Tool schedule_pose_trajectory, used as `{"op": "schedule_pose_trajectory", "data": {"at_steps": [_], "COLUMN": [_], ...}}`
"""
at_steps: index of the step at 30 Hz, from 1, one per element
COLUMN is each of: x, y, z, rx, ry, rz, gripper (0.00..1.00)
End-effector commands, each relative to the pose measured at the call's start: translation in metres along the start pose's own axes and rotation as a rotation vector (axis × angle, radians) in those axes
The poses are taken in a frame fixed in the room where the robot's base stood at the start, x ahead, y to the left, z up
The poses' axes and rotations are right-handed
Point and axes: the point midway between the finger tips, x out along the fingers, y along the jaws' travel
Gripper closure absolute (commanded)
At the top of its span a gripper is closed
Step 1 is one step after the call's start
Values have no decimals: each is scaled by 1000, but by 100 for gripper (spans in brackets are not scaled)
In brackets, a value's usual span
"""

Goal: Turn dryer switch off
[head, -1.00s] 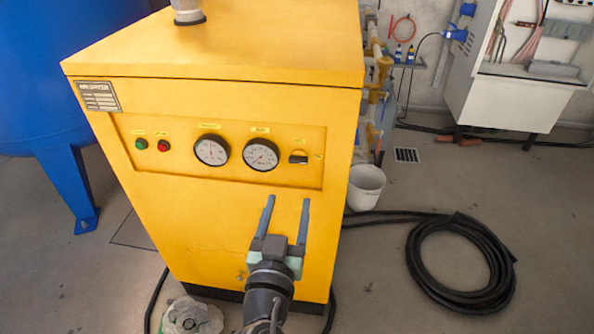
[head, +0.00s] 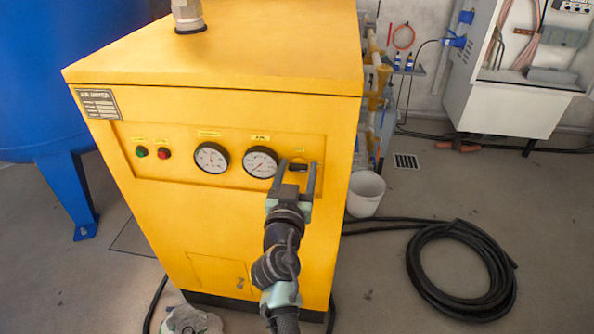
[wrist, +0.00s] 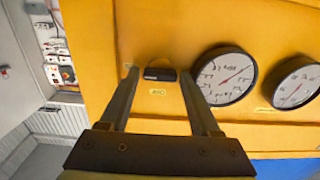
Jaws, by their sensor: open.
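The yellow dryer (head: 230,220) stands in the middle of the head view with a control panel on its front. The black dryer switch (head: 299,167) is at the right end of that panel, beside two round gauges. In the wrist view the switch (wrist: 160,74) lies between my finger tips, a little beyond them. My gripper (head: 298,168) is open, with one finger on each side of the switch. In the head view the fingers partly cover the switch area. I cannot tell whether the fingers touch the panel.
Two gauges (head: 211,158) (head: 260,162), a green button (head: 141,152) and a red button (head: 164,154) sit left of the switch. A blue tank (head: 60,90) stands at left. A white bucket (head: 365,192) and a coiled black hose (head: 460,270) lie at right on the floor.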

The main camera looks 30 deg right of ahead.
Motion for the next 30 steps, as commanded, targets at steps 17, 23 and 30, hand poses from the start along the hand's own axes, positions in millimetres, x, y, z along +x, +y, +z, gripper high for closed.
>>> {"op": "schedule_pose_trajectory", "data": {"at_steps": [17,23,30], "x": [0,0,0], "y": [0,0,-1], "z": [0,0,1], "rx": [0,-16,-119], "ry": [0,0,0], "rz": [0,0,0], "gripper": [100,100,100]}}
